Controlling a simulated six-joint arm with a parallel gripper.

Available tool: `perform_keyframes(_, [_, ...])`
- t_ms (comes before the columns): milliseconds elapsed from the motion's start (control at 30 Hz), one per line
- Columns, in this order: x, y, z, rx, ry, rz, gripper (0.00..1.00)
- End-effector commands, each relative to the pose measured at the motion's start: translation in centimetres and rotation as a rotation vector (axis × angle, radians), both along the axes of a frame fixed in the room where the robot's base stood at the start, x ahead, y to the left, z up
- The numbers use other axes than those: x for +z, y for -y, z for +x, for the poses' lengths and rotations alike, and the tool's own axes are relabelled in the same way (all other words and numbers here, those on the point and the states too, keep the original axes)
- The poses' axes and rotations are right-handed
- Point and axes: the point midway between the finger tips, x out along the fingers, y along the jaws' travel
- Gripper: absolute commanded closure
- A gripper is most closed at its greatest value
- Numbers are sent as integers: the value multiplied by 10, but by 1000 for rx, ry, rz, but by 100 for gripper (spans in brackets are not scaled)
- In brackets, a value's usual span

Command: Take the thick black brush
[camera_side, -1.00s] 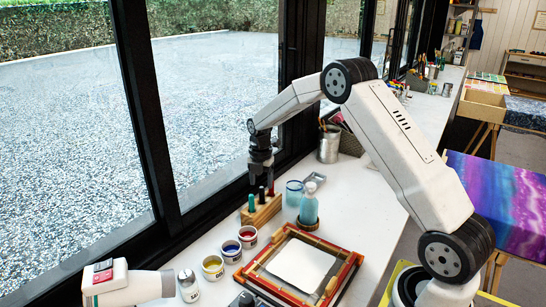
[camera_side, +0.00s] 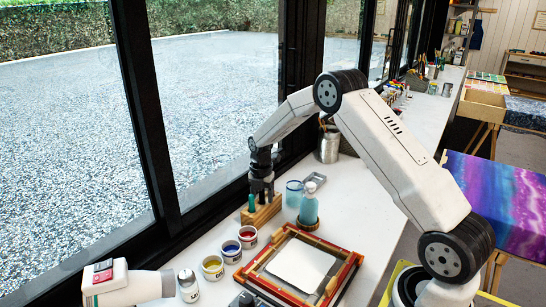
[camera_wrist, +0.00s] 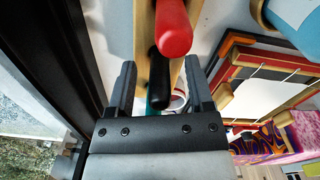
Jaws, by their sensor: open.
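The thick black brush (camera_wrist: 158,64) stands in a wooden holder (camera_wrist: 144,28), between a red-handled brush (camera_wrist: 172,28) and a green-handled brush (camera_wrist: 154,98) in the wrist view. My gripper (camera_wrist: 159,70) is open, with one finger on each side of the black handle and a visible gap to each. In the side view my gripper (camera_side: 262,192) points down over the wooden holder (camera_side: 261,217) by the window. There the green handle (camera_side: 252,203) shows at the holder's left end, and the gripper hides most of the other handles.
Paint pots, yellow (camera_side: 212,268), blue (camera_side: 231,251) and red (camera_side: 248,237), stand in front of the holder. A framed screen (camera_side: 340,285) lies on the bench. The window frame runs close behind.

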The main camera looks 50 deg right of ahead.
Motion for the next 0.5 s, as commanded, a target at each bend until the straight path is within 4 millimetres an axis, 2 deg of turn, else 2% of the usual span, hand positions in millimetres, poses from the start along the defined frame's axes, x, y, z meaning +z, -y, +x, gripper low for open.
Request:
perform_keyframes(167, [0,0,0,0,0,0,33])
perform_keyframes(200, [0,0,0,0,0,0,36])
perform_keyframes(267, [0,0,0,0,0,0,55])
perform_keyframes(400, [0,0,0,0,0,0,100])
perform_keyframes(500, [0,0,0,0,0,0,100])
